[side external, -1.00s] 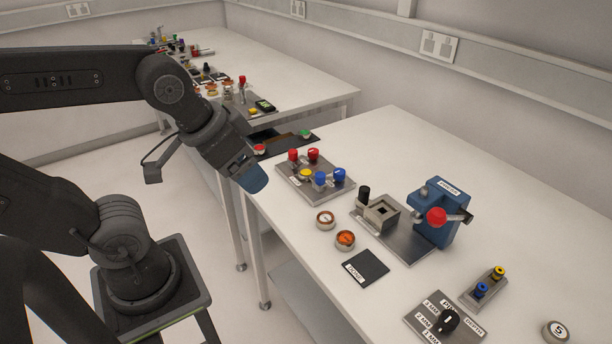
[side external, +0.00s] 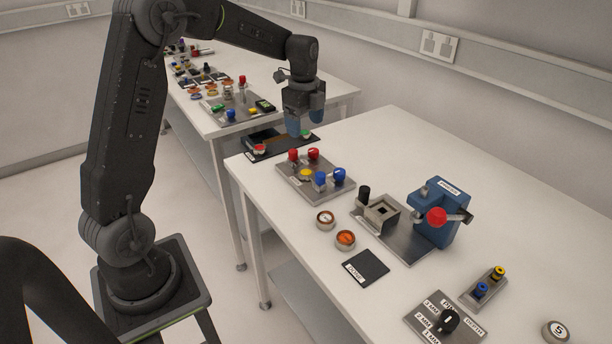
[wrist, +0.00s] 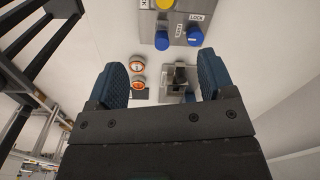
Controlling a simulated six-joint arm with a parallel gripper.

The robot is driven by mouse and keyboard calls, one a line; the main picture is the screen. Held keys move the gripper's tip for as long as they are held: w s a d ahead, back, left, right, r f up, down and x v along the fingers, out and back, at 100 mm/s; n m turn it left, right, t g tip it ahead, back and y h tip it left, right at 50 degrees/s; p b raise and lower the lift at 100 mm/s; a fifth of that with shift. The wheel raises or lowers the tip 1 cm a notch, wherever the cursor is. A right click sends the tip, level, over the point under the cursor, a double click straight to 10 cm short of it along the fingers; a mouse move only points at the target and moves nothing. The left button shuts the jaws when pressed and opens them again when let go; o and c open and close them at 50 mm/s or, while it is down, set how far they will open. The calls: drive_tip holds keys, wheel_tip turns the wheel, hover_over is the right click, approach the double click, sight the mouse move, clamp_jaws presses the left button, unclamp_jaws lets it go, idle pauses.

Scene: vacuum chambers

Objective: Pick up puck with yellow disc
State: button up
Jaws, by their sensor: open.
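Two small round pucks stand side by side on the near table. One puck (side external: 345,239) has an orange disc; the other puck (side external: 325,220) has a paler disc with a brown rim. I cannot tell a clearly yellow disc on either. They also show in the wrist view, the orange one (wrist: 138,82) and the paler one (wrist: 137,62), between the spread fingers but well beyond them. My gripper (side external: 305,130) has blue fingers, is open and empty, and hangs above the far end of the near table, behind the pucks and apart from them.
A plate with red, blue and yellow knobs (side external: 324,190) lies between my gripper and the pucks. A black tray (side external: 270,147) is at the table's far end. A grey fixture (side external: 381,212) and blue press (side external: 440,205) stand right of the pucks; a black mat (side external: 366,268) lies in front.

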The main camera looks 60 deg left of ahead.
wheel_tip(320, 180, down, 3)
drive_tip(key=w+a+m, duration=0.1)
drive_tip(key=a, duration=0.1)
hover_over(306, 172)
drive_tip(key=f, duration=0.7)
drive_tip(key=shift+s+a, duration=0.15)
drive_tip(key=shift+a, duration=0.1)
drive_tip(key=shift+d+f, duration=0.15)
drive_tip(key=shift+f, duration=1.4)
drive_tip(key=shift+d+f, duration=0.1)
drive_tip(key=shift+f, duration=1.4)
drive_tip(key=c, duration=1.1)
drive_tip(key=shift+r, duration=0.1)
drive_tip(key=shift+c, duration=0.3)
